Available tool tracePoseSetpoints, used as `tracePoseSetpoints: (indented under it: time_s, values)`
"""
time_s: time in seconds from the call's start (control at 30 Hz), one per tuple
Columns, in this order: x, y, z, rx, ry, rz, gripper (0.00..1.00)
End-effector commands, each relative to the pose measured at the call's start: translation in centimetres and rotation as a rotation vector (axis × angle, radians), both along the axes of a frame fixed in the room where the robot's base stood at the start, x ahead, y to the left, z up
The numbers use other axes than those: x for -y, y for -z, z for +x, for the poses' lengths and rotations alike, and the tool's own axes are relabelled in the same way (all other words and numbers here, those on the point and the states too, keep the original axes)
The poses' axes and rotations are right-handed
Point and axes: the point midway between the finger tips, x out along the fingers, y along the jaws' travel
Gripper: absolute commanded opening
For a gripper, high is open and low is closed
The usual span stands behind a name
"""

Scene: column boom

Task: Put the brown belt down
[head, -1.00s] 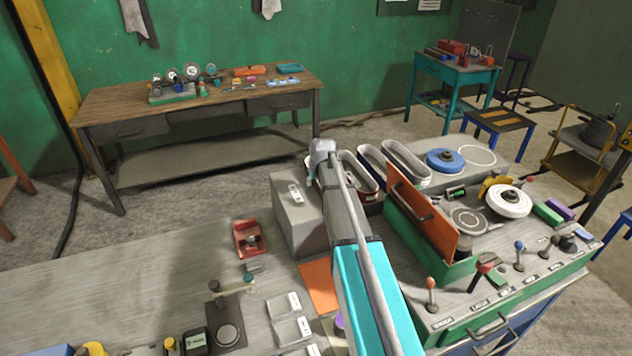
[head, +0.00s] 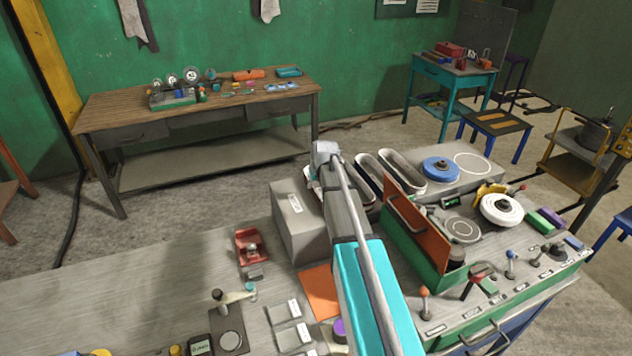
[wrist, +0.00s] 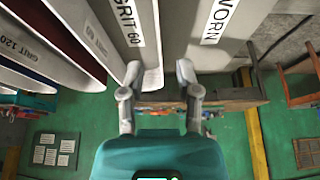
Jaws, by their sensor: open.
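My gripper (wrist: 158,75) is open, with its two fingers apart at the end of the Grit 60 holder (wrist: 152,80), a pale, long, round-ended tray. A narrow brown strip (wrist: 112,18) shows inside this holder and may be the brown belt; most of it is out of frame. A dark red strip (wrist: 62,38) shows in the neighbouring holder marked Grit 120. I cannot tell whether the fingers touch the strip.
A grey box (head: 297,228) stands left of the holders; its label reads Worn in the wrist view (wrist: 230,45). An orange upright panel (head: 418,232) stands to the right, near a blue disc (head: 440,169) and a white wheel (head: 502,210). The bench top at left is largely bare.

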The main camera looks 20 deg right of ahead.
Motion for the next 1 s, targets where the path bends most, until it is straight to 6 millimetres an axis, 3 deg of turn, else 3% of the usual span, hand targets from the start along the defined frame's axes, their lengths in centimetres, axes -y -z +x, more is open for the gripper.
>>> tracePoseSetpoints:
  time_s: [0.5,1.0]
  values:
    - [-0.1,-4.7,-2.0,0.0,0.0,0.0,0.43]
    - [0.0,-5.8,-2.6,0.0,0.0,0.0,0.43]
